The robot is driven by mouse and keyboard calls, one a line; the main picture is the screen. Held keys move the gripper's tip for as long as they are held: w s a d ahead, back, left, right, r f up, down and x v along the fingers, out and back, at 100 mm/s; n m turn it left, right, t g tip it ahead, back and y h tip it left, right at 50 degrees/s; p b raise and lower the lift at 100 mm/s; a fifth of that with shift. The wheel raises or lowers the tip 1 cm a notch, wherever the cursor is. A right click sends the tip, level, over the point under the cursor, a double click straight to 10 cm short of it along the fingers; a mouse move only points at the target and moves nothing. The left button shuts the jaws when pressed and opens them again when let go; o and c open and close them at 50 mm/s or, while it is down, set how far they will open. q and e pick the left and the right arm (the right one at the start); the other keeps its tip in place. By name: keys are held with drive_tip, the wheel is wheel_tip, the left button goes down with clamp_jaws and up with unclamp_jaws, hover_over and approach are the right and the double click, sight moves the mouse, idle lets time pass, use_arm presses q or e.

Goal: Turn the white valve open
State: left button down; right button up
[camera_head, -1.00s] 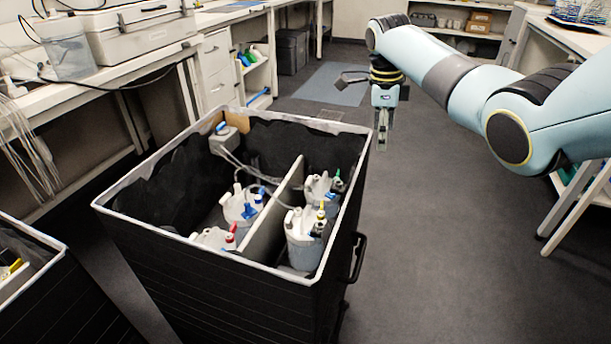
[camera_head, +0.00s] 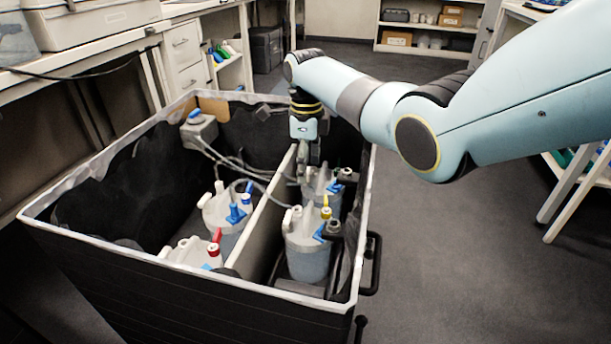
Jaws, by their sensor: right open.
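Several white-lidded jars with coloured valves stand in a black open-topped cart (camera_head: 150,288). A back right jar (camera_head: 318,198) is partly hidden by my right gripper (camera_head: 308,172). The front right jar (camera_head: 307,262) has a yellow-topped fitting (camera_head: 326,212), a blue lever and white fittings on its lid. A left jar (camera_head: 222,226) has blue valves, and a front left jar (camera_head: 192,254) has a red one. I cannot tell which white fitting is the white valve. My right gripper points down, open, at the back right jar's lid; contact cannot be told. My left gripper is not in view.
A pale divider (camera_head: 262,228) splits the cart lengthwise, close to my right gripper. Grey tubes (camera_head: 232,162) run from a grey box (camera_head: 198,128) at the back left corner. A bench with drawers (camera_head: 183,48) stands on the left. The floor right of the cart is clear.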

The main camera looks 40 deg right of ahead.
drive_tip(key=shift+f, duration=0.9)
drive_tip(key=shift+c, duration=1.6)
drive_tip(key=c, duration=0.9)
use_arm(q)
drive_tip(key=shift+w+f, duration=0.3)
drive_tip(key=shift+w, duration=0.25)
use_arm(e)
drive_tip(key=shift+o, duration=0.2)
